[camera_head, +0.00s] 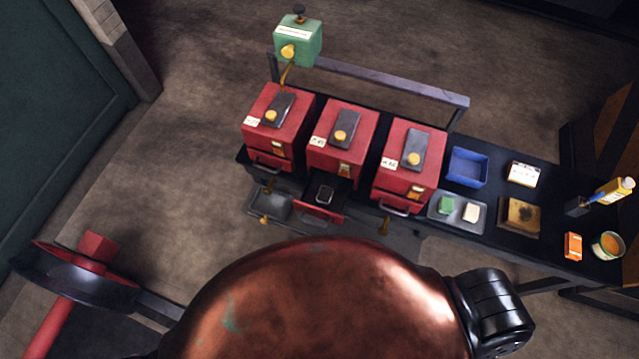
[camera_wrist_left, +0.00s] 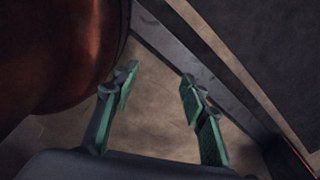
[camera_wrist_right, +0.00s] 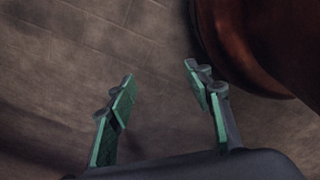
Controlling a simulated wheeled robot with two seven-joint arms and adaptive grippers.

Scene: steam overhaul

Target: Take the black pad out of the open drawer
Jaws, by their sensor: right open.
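The black pad (camera_head: 324,194) lies inside the open drawer (camera_head: 320,214) of the middle red box (camera_head: 343,136). The drawer is pulled out towards me and the pad is visible from above. My left gripper (camera_wrist_left: 157,78) is open and empty in the left wrist view, with bare floor between its green-padded fingers. My right gripper (camera_wrist_right: 159,73) is also open and empty above bare floor in the right wrist view. Neither gripper shows in the head view, and neither wrist view shows the pad or drawer.
Red boxes with shut drawers stand left (camera_head: 276,125) and right (camera_head: 410,160) of the middle one. A green box (camera_head: 298,43) stands behind.

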